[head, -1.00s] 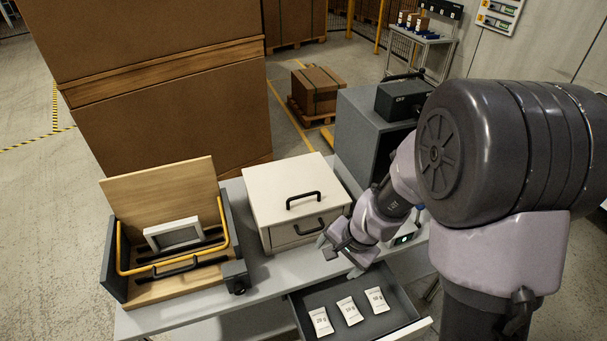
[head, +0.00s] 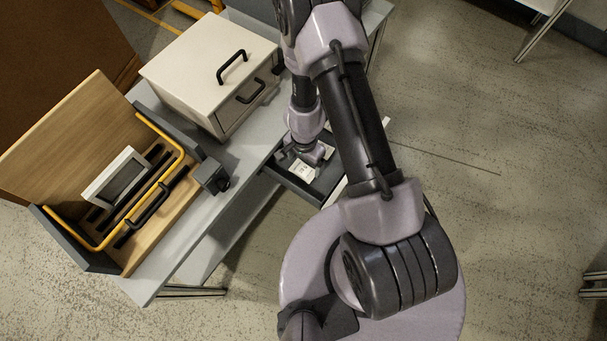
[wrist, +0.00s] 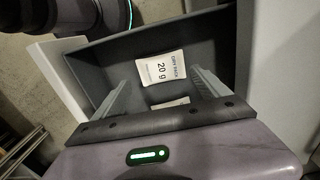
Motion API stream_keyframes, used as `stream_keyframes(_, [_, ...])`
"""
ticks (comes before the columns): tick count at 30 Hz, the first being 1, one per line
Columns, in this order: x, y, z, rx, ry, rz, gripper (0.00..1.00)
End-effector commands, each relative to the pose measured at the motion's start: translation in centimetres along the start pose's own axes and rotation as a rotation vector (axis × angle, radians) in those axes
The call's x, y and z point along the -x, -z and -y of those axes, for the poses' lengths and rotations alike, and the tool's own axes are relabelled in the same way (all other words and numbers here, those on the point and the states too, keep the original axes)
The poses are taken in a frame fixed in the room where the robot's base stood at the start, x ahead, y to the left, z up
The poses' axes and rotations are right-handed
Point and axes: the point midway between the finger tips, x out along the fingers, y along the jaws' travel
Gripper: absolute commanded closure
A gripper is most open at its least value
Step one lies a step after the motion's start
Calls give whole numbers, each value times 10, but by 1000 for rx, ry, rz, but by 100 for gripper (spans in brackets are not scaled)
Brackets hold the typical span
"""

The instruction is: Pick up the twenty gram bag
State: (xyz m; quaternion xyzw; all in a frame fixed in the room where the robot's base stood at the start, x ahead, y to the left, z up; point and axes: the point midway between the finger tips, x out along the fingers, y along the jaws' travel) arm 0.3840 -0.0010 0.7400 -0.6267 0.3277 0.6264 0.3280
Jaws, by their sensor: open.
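The white bag printed "20 g" (wrist: 160,68) lies flat in the dark grey open drawer (wrist: 108,52). My gripper (wrist: 160,77) is open in the wrist view, with its two fingers on either side of this bag. It is empty, and I cannot tell how far above the bag it is. Part of a second white bag (wrist: 170,103) shows nearer the gripper body, its label hidden. In the head view my gripper (head: 305,156) is over the drawer (head: 290,181), with a white bag (head: 303,170) partly visible beside it.
The drawer's walls stand close around the bags. A cream cabinet with black handles (head: 205,70) stands on the grey table (head: 215,235). A wooden box with a yellow frame (head: 165,205) and a small dark block (head: 211,175) are to its left. Open floor lies to the right.

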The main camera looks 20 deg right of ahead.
Motion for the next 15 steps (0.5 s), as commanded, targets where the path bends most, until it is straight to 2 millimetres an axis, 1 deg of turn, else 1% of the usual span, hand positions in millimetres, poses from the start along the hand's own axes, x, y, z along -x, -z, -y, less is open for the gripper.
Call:
stream_keyframes(1, [-19,-2,1,0,0,0,15])
stream_keyframes(3, [-34,-4,3,1,-1,1,15])
stream_keyframes(6, [-46,-4,2,0,0,1,15])
stream_keyframes(8, [-48,-4,2,0,0,1,15])
stream_keyframes(14, [-44,-4,2,0,0,1,15])
stream_keyframes(15, [-44,-4,2,0,0,1,20])
